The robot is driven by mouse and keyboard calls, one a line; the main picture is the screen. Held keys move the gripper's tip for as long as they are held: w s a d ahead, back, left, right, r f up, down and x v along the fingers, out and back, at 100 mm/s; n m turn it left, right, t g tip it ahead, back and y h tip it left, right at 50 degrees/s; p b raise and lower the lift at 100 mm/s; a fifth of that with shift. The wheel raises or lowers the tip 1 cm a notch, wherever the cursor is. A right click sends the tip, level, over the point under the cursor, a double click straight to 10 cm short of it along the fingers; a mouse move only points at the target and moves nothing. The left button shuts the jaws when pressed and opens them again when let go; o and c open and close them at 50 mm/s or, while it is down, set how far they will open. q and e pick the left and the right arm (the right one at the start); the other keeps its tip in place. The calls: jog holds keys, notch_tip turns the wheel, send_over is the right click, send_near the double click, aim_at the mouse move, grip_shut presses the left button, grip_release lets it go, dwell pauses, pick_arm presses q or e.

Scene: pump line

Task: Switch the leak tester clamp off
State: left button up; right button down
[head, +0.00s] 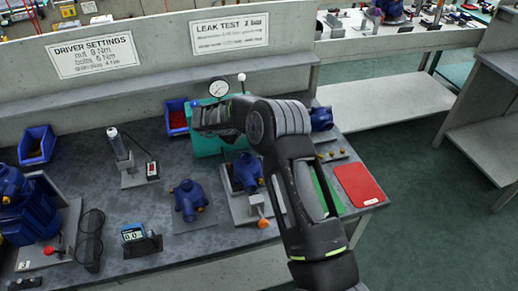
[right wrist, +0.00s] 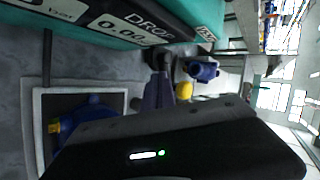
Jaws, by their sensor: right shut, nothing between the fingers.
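The teal leak tester (head: 207,146) stands at the back of the bench, partly hidden behind my right arm. Its gauge (head: 219,88) and a white-knobbed lever (head: 241,77) rise above it. In the right wrist view its teal housing (right wrist: 205,12) shows a display reading DROP 0.00. A blue pump (head: 247,172) sits on a grey fixture in front, with an orange-knobbed lever (head: 263,223). I cannot tell which lever is the clamp's. My right gripper (right wrist: 160,72) is shut and empty, close to the tester's front; its tips are unclear in the head view. My left gripper is not in view.
Another blue pump (head: 187,200) stands on a plate to the left. A screwdriver stand (head: 128,160), small display (head: 135,236) and blue bin (head: 37,145) are further left. A red mat (head: 360,185) lies at the right edge. A blue pump (head: 321,118) is behind my arm.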

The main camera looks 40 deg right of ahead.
jog(key=shift+w+d, duration=0.15)
jog(key=shift+d, duration=0.25)
dwell(0.4)
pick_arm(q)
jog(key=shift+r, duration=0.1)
